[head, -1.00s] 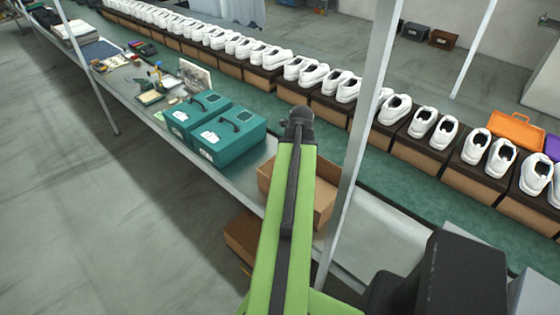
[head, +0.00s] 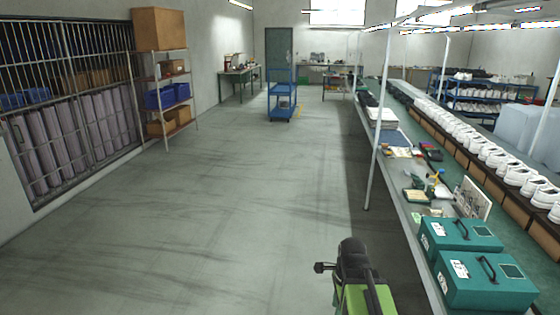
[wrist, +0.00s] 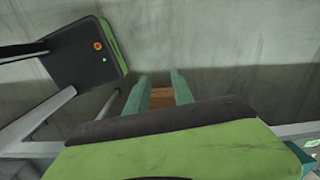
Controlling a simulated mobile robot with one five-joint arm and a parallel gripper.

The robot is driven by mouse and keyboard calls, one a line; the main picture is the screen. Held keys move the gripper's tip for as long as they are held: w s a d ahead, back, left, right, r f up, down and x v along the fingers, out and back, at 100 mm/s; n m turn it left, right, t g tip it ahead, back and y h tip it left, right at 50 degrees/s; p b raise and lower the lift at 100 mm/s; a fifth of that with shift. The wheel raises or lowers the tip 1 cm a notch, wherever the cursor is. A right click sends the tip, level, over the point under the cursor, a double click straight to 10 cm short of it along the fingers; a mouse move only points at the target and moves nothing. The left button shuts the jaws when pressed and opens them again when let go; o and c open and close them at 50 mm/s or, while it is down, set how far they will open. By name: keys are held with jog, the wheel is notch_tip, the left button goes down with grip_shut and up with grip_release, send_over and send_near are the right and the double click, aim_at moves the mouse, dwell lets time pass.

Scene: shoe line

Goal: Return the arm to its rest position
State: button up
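My arm shows at the bottom of the head view, with a green link and a dark joint. My gripper is hidden in the head view. In the wrist view, my gripper (wrist: 161,85) shows two pale teal fingers set apart, above a green and dark part of my arm. A brown patch (wrist: 162,98) shows between the fingers; I cannot tell what it is or how far away. I see no object clearly held.
A long worktable on the right carries two teal cases (head: 485,280), small tools and a row of white shoes (head: 500,160). A pale post (head: 379,130) stands at its edge. Open floor (head: 230,200) lies left and ahead. A shelf rack (head: 165,95) and blue cart (head: 282,95) stand farther off.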

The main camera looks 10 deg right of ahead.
jog(key=s+a+n, duration=0.1)
jog(key=a+n, duration=0.6)
jog(key=n, duration=1.2)
jog(key=shift+s+a+f+g+h, duration=0.2)
jog(key=shift+s+f+g+h, duration=0.1)
jog(key=shift+s, duration=0.1)
